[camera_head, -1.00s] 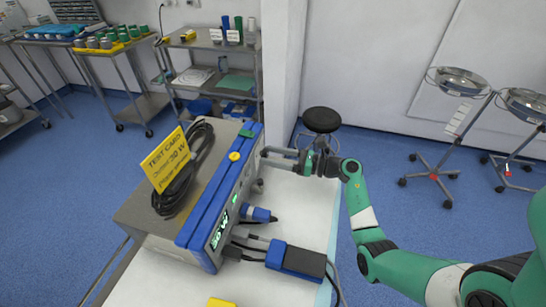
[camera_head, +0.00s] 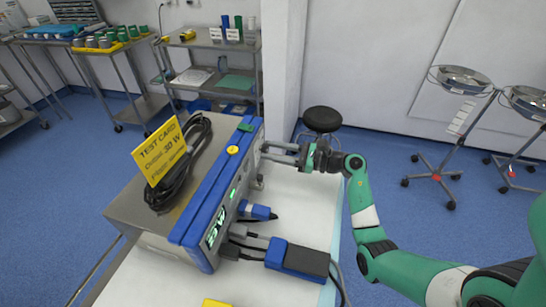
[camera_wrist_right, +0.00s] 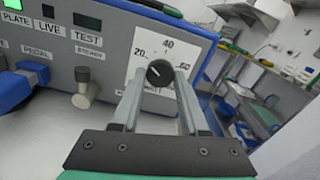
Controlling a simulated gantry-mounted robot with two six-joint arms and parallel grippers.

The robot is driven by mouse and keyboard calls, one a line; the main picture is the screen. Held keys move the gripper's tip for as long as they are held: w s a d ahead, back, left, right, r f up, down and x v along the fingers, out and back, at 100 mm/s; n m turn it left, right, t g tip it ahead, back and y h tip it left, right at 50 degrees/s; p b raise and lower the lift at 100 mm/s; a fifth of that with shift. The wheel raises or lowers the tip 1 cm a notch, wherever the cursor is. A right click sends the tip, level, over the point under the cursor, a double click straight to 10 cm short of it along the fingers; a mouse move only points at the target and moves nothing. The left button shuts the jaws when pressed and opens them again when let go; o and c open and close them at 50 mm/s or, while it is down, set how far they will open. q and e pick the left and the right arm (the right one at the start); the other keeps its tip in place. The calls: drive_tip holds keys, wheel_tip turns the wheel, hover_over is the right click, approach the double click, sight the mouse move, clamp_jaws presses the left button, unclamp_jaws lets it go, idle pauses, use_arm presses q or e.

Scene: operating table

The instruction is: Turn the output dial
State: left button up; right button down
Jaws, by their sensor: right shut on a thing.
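The output dial (camera_wrist_right: 159,73) is a round black knob on a white scale plate marked 20, 40 and 60, in the right wrist view. Its pointer looks turned toward the upper left, near the 20 side. My right gripper (camera_head: 265,153) reaches the front panel of the grey and blue generator unit (camera_head: 205,190). Its two fingers are on either side of the dial and shut on it. The green display (camera_head: 217,228) is too small to read surely. My left gripper is not in view.
A coiled black cable (camera_head: 182,180) lies on the unit. Blue plugs (camera_head: 258,212) and a blue-black box (camera_head: 297,260) with cables lie in front of it. White table surface (camera_head: 310,205) is clear on the right.

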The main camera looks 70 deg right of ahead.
drive_tip(key=shift+c, duration=2.1)
unclamp_jaws()
drive_tip(key=s+p, duration=0.1)
drive_tip(key=s, duration=0.3)
drive_tip(key=s+d+p, duration=0.1)
drive_tip(key=s, duration=0.2)
drive_tip(key=s+p, duration=0.1)
drive_tip(key=s, duration=0.3)
drive_tip(key=shift+s+d, duration=0.3)
drive_tip(key=shift+d, duration=0.05)
